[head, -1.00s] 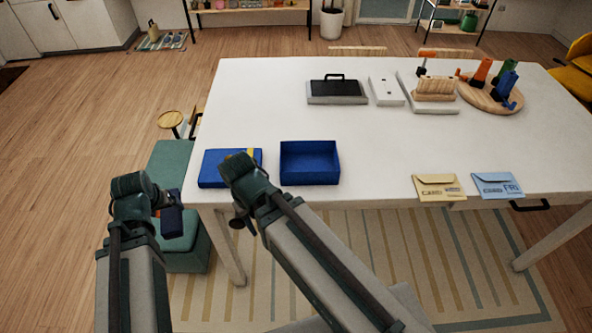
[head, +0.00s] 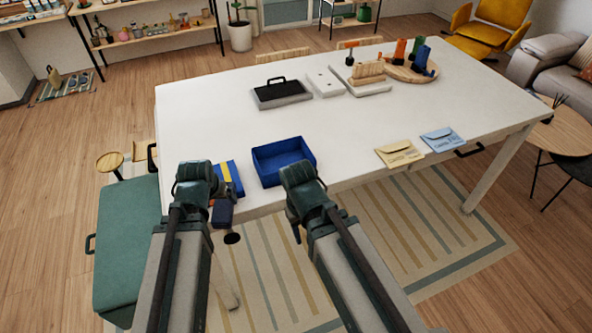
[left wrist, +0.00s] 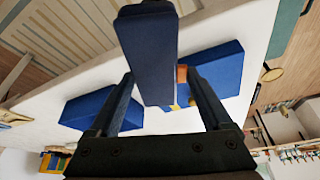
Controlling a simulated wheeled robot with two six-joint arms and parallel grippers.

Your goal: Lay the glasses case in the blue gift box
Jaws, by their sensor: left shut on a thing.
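The glasses case (head: 222,212) is dark blue and hangs in my left gripper (head: 219,195), just off the table's front edge; it fills the upper middle of the left wrist view (left wrist: 150,55) between the fingers (left wrist: 160,95). The blue gift box (head: 283,160) stands open and looks empty on the table near the front edge, right of the case. It also shows left of the case in the left wrist view (left wrist: 90,110).
A blue lid with a yellow band (head: 228,178) lies on the table left of the box. Two envelopes (head: 400,153) lie right of it. A black-topped tray (head: 282,92) and a wooden stand (head: 368,72) are farther back. A teal bench (head: 128,235) stands at left.

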